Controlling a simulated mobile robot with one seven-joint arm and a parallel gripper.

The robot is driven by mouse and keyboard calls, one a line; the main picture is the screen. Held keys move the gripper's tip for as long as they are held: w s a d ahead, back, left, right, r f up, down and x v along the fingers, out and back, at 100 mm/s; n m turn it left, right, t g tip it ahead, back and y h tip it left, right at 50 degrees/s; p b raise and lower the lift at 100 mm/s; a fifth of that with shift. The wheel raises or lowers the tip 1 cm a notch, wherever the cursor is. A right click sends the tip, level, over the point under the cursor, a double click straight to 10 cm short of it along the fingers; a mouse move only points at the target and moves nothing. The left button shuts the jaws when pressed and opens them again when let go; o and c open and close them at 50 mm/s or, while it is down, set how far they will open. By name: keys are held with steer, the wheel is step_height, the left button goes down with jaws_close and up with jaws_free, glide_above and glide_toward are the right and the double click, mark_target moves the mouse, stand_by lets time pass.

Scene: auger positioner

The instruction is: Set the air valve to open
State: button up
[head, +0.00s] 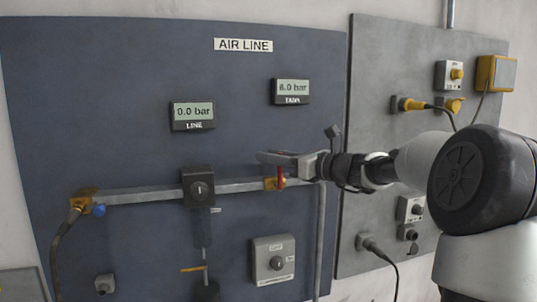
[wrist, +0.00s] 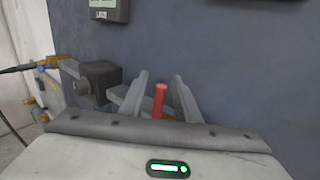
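The air valve (head: 270,184) is a brass fitting near the right end of the horizontal pipe on the blue panel, with a red handle (head: 281,178). My gripper (head: 268,158) reaches in from the right at the handle and partly hides it in the head view. In the wrist view the red handle (wrist: 159,101) stands between the two grey fingers of my gripper (wrist: 162,88). The fingers are open, with a gap on each side of the handle. The LINE display (head: 193,113) reads 0.0 bar; the TANK display (head: 291,88) seems to read 8.0 bar.
A dark box with a dial (head: 199,187) sits on the pipe left of the valve. A brass fitting with a blue knob (head: 99,210) is at the pipe's left end. A grey switch box (head: 273,261) is below. A grey panel (head: 385,60) with connectors stands right.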

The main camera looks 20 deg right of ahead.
steer(key=shift+x, duration=0.75)
jaws_close()
